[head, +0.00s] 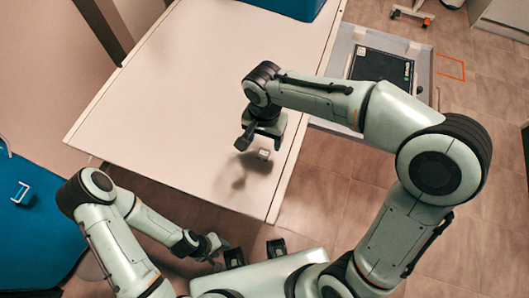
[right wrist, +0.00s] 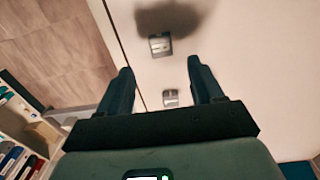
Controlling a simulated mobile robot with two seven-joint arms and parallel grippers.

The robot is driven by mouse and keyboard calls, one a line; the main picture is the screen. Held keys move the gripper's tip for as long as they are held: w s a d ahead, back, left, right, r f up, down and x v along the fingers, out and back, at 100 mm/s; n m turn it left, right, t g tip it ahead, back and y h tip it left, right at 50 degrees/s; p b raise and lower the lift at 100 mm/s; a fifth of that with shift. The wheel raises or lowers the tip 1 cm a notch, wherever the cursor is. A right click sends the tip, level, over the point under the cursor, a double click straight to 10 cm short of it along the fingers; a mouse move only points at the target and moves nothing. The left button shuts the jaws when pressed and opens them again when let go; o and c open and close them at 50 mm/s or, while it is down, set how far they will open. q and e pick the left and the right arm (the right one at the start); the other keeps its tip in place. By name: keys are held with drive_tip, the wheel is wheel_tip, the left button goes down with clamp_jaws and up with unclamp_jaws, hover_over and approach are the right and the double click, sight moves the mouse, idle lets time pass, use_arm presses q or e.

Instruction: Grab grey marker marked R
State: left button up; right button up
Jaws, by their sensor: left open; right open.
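Two small grey markers lie on the white table in the right wrist view. One marker (right wrist: 160,45) is just beyond my right fingertips, and the other marker (right wrist: 170,97) shows between the fingers. In the head view one small marker (head: 264,154) shows just below my right gripper (head: 261,139); the other is probably hidden by the gripper. No letter R can be read on either. My right gripper is open and empty above the table, also in the right wrist view (right wrist: 159,70). My left gripper (head: 216,247) is open, low near my base, away from the markers.
The white table (head: 190,80) is largely bare, with a blue object (head: 290,8) at its far edge. A grey trolley-like surface with a black panel (head: 382,68) stands right of it. A blue surface (head: 35,235) lies at the left. Tiled floor is free at the right.

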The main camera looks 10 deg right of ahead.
sight(264, 153)
wheel_tip(264, 153, down, 2)
drive_tip(key=shift+f, duration=0.25)
wheel_tip(264, 153, down, 5)
drive_tip(key=shift+a+r, duration=0.1)
drive_tip(key=c, duration=1.1)
